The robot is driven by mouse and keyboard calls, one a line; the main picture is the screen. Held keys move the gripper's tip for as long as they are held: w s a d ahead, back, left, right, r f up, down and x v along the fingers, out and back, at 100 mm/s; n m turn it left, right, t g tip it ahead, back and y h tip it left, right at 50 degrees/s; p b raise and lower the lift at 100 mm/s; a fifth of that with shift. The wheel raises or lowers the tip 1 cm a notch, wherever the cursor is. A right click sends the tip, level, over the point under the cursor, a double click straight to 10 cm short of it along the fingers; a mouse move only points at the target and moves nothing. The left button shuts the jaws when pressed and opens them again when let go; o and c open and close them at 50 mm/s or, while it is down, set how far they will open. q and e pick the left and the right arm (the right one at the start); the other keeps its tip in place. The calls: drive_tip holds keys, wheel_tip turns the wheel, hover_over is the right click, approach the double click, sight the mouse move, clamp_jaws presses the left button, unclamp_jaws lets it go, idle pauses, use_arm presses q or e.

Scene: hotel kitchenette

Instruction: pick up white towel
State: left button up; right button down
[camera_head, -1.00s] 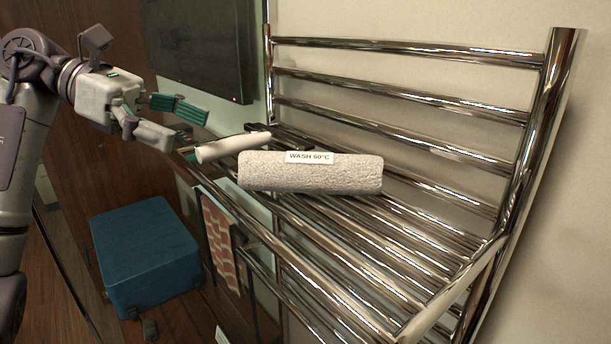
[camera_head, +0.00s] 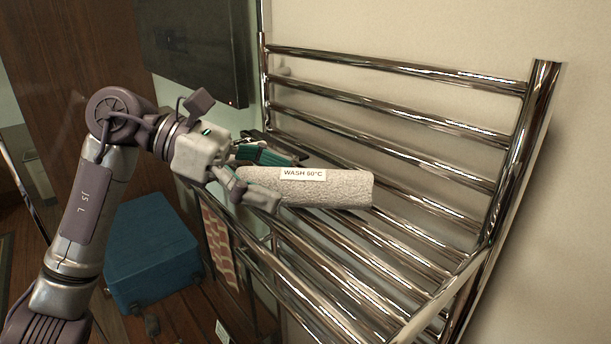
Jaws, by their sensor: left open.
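The white towel (camera_head: 335,190) is a rolled, rough-textured bundle lying on the chrome rack, with a "WASH 60°C" label on top. My left gripper (camera_head: 281,180) is open at the towel's left end. One green-padded finger is on the far side and the other on the near side, in front of part of that end. I cannot tell whether either finger touches the towel. My right gripper is not in view.
The chrome towel rack (camera_head: 400,73) has a horizontal shelf of bars and upright rungs against the wall. A dark wall panel (camera_head: 195,45) is behind my arm. A blue case (camera_head: 150,250) stands on the floor below. A patterned cloth (camera_head: 218,245) hangs under the shelf.

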use_arm(q)
drive_tip(key=shift+a, duration=0.15)
drive_tip(key=shift+c, duration=1.1)
drive_tip(key=c, duration=1.2)
